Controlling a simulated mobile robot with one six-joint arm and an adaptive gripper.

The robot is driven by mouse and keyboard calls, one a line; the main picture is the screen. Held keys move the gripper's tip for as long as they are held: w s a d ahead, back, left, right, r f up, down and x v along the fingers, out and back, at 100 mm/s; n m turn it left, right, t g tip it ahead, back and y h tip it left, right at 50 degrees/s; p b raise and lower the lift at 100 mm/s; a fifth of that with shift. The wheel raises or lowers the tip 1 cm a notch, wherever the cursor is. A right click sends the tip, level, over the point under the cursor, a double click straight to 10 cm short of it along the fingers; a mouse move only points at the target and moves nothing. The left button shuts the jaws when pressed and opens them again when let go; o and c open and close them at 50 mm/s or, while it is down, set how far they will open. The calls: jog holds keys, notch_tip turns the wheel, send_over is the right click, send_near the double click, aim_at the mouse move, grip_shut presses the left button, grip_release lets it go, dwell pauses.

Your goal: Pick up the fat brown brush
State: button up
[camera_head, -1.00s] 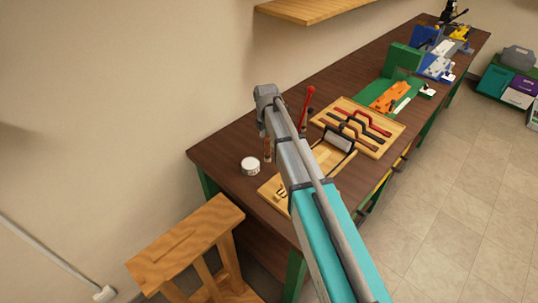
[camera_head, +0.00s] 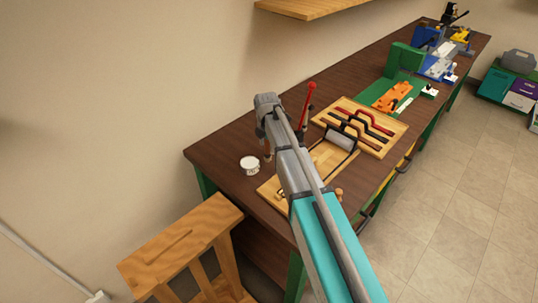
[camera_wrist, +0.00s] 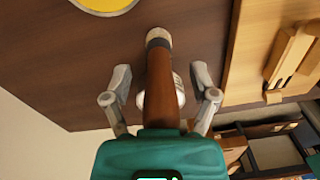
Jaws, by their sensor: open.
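A brown brush (camera_wrist: 159,85) with a dark band and a pale tip lies across the middle of the wrist view, its handle running toward the palm. My gripper (camera_wrist: 161,74) is open, with one finger on each side of the brush and a visible gap on both sides. In the head view my gripper (camera_head: 266,142) is over the near left part of the bench and hides the brush.
A white tin (camera_head: 250,165) stands beside my gripper; a yellow disc (camera_wrist: 103,3) shows at the wrist view's top. Wooden tool boards (camera_head: 388,146) lie to the right on the dark bench (camera_head: 225,150). A red-handled tool (camera_head: 309,98) stands upright behind my arm.

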dwell(0.4)
grip_shut()
